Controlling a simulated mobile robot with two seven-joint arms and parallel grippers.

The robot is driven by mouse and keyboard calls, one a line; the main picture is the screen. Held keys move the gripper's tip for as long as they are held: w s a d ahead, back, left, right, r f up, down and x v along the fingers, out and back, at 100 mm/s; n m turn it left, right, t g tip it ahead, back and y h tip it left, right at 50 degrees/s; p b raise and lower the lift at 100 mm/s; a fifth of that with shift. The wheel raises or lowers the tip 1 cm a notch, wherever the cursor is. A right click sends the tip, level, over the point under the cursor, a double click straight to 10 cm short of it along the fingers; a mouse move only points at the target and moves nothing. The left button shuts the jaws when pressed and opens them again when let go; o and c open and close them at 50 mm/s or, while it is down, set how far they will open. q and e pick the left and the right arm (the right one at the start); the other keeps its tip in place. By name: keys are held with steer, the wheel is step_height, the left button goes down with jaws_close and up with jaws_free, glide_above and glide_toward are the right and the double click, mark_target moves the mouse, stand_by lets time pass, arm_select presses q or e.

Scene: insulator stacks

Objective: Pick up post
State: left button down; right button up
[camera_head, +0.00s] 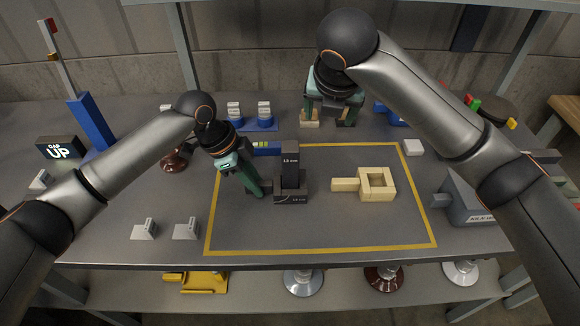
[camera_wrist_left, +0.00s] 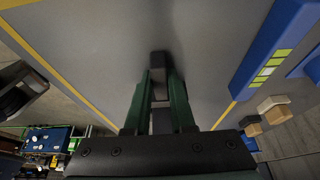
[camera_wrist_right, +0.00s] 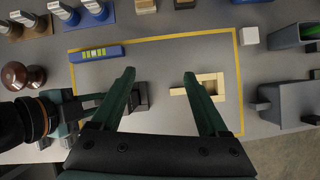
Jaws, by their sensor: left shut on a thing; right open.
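A dark upright post (camera_head: 290,165) with a white "12 mm" mark stands on a dark labelled block (camera_head: 291,197) inside the yellow outline. My left gripper (camera_head: 257,192) is low at the block's left side, its green fingers shut on a dark bar. In the left wrist view the dark bar (camera_wrist_left: 158,62) shows between and beyond the fingers; its join to the block is hidden there. My right gripper (camera_head: 329,120) is open and empty, above the back of the table. In the right wrist view the dark block (camera_wrist_right: 139,97) shows beside the left finger.
A cream square frame with a handle (camera_head: 377,184) lies right of the post. A blue bar (camera_head: 268,148) lies behind it. A grey box (camera_head: 468,203) stands right, a brown disc piece (camera_head: 173,160) left. The front of the outlined area is clear.

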mark_target(291, 150)
steer(key=s+a, duration=0.1)
steer(key=a, duration=0.1)
steer(key=s+a+n, duration=0.1)
steer(key=s+a, duration=0.1)
steer(key=s+a+n+g, duration=0.1)
steer(key=s+a, duration=0.1)
steer(key=shift+s+a+f+y, duration=0.15)
steer(key=shift+a+f+y, duration=0.05)
steer(key=shift+a+y, duration=0.15)
steer(key=shift+n, duration=0.3)
steer(key=x, duration=0.6)
steer(key=shift+s+a, duration=0.15)
steer(key=shift+s, duration=0.15)
steer(key=shift+s+x, duration=0.2)
steer(key=shift+x, duration=2.85)
jaws_close()
